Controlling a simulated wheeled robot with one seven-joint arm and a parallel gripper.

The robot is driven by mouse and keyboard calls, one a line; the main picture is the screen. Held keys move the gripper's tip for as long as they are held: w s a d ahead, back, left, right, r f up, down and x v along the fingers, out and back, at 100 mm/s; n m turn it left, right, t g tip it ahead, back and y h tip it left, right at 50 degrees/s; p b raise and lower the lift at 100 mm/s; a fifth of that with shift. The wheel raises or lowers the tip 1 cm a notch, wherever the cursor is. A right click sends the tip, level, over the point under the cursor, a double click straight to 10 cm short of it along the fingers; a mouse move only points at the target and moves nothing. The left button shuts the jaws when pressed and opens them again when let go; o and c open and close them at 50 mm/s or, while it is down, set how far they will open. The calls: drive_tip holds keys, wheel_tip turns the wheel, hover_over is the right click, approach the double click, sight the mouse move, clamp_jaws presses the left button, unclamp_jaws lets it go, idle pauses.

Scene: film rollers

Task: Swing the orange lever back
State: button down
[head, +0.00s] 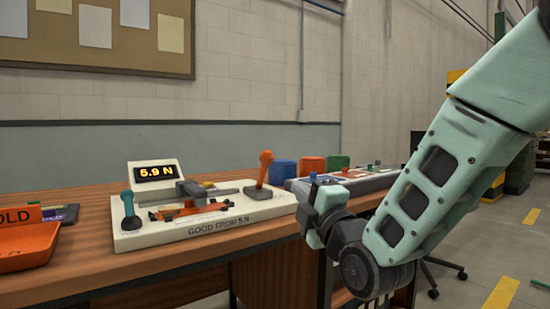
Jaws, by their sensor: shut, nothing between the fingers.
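The orange lever (264,170) stands on the right end of a pale test fixture (205,229), its knob up and tilted slightly right. The fixture's display (157,172) reads 5.9 N, and its front is marked "GOOD FROM 5 N". A teal lever (130,211) stands at its left end. A thin orange-and-dark piece (187,210) lies in the middle under a grey clamp-like part (188,190). My gripper (308,212) is shut and empty, to the right of the orange lever and apart from it. Its fingertips are hard to make out.
An orange tray (28,246) with a partly seen "OLD" sign is at the left. Blue (284,170), orange (312,165) and green (338,161) bins stand behind. A grey panel (365,180) with small coloured parts lies right, partly behind my arm. The wooden bench (90,270) is bare in front.

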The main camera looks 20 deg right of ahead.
sight(270, 160)
drive_tip(key=shift+w+a+r+p, duration=0.1)
drive_tip(key=shift+w+r+p, duration=0.45)
drive_tip(key=shift+p, duration=2.25)
drive_tip(key=shift+w+p, duration=0.2)
drive_tip(key=shift+p, duration=0.45)
drive_tip(key=x, duration=0.3)
drive_tip(key=b+x, duration=0.1)
drive_tip(key=x, duration=0.7)
drive_tip(key=shift+w+f+b, duration=0.2)
drive_tip(key=shift+f+b, duration=0.05)
drive_tip(key=shift+b, duration=0.05)
drive_tip(key=shift+r, duration=0.15)
